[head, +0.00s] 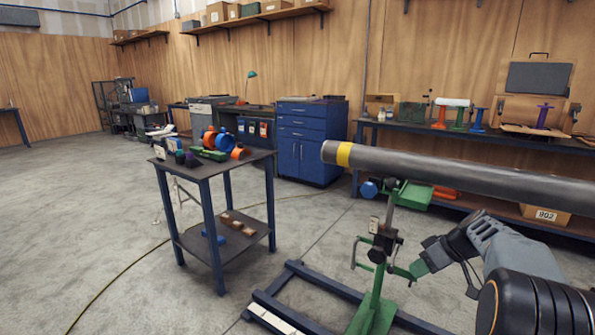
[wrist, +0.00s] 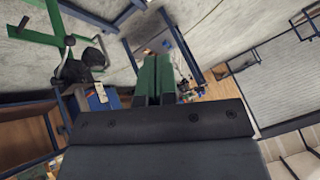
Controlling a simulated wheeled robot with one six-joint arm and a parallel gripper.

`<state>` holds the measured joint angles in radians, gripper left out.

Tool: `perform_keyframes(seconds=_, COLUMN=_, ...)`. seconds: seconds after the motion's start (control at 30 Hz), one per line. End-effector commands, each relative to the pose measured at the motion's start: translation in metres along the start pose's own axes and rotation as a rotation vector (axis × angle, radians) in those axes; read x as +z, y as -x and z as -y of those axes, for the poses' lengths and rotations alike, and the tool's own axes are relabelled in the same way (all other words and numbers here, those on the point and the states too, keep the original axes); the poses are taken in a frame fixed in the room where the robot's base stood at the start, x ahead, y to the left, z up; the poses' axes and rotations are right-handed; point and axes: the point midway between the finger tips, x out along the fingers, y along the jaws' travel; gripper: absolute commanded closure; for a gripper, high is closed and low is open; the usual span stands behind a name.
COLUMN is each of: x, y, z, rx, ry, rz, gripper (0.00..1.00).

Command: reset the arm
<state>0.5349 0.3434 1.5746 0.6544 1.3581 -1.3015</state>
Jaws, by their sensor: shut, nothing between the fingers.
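My arm comes in from the lower right of the head view. My gripper (head: 418,268) is low beside the green pipe stand (head: 372,312), under the grey pipe (head: 450,168) with its yellow band. In the wrist view my gripper (wrist: 157,98) shows two green fingers side by side, shut with nothing between them. I cannot tell from these views whether the fingers touch the stand. The stand's green frame also shows at the upper left of the wrist view (wrist: 40,38).
A small dark table (head: 259,155) with orange, blue and green parts stands left of the stand. A blue cabinet (head: 303,160) and a long workbench (head: 480,137) line the back. Blue floor rails (head: 318,283) lie around the stand. Open concrete floor (head: 80,210) is at the left.

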Motion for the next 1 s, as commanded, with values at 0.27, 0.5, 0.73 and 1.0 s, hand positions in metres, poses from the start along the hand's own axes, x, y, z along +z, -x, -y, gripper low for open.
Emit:
perform_keyframes(seconds=0.27, x=-0.045, y=0.082, z=0.164, rx=0.21, ry=-0.239, rz=0.195, gripper=1.0)
perform_keyframes(seconds=0.5, x=-0.036, y=0.127, z=0.254, rx=0.418, ry=-0.376, rz=0.206, gripper=1.0)
perform_keyframes(seconds=0.73, x=-0.022, y=0.148, z=0.292, rx=0.527, ry=-0.439, rz=0.153, gripper=1.0)
perform_keyframes(seconds=1.0, x=-0.014, y=0.152, z=0.301, rx=0.562, ry=-0.462, rz=0.125, gripper=1.0)
